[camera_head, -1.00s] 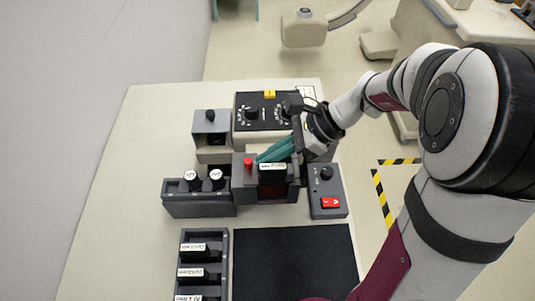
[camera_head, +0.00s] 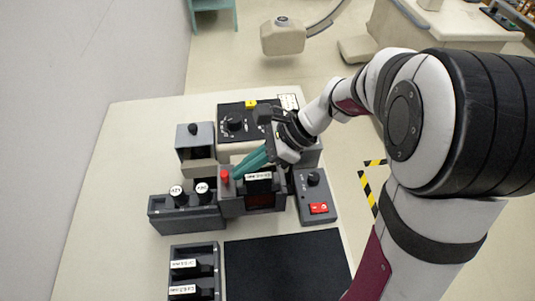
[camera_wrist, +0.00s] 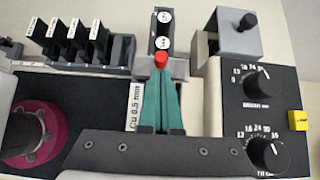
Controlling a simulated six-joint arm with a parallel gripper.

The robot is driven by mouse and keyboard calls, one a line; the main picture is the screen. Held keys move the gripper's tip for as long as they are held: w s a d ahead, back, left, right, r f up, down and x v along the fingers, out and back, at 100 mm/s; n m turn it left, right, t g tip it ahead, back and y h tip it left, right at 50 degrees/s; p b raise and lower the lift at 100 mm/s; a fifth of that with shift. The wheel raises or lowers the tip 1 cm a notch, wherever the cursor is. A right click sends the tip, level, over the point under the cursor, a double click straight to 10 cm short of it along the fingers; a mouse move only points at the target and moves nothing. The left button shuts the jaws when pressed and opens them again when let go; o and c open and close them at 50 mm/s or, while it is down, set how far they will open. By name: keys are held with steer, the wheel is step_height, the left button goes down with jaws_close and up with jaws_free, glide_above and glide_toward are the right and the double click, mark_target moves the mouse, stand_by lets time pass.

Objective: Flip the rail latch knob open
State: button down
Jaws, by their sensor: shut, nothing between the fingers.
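The red latch knob (camera_head: 224,176) stands upright at the left end of a dark grey rail housing (camera_head: 232,206) on the table. In the wrist view the red knob (camera_wrist: 161,58) sits just beyond the fingertips. My gripper (camera_head: 236,175) has teal fingers that are shut and empty, reaching down to the right side of the knob. In the wrist view my gripper (camera_wrist: 162,82) points straight at the knob; whether it touches the knob I cannot tell. A black block labelled "Cu 0.5 mm" (camera_wrist: 134,108) sits in the housing beside the fingers.
A holder with two white-topped pegs (camera_head: 190,222) stands left of the housing. A grey box with a black knob (camera_head: 193,130) and a dial panel (camera_head: 233,112) stand behind. A red-switch box (camera_head: 319,208) is at right. A slotted rack (camera_head: 217,270) and black mat (camera_head: 285,265) lie in front.

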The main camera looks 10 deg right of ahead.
steer(key=d+f+v, duration=0.1)
steer(key=v, duration=1.1)
steer(key=shift+d+f, duration=0.2)
steer(key=shift+d, duration=0.35)
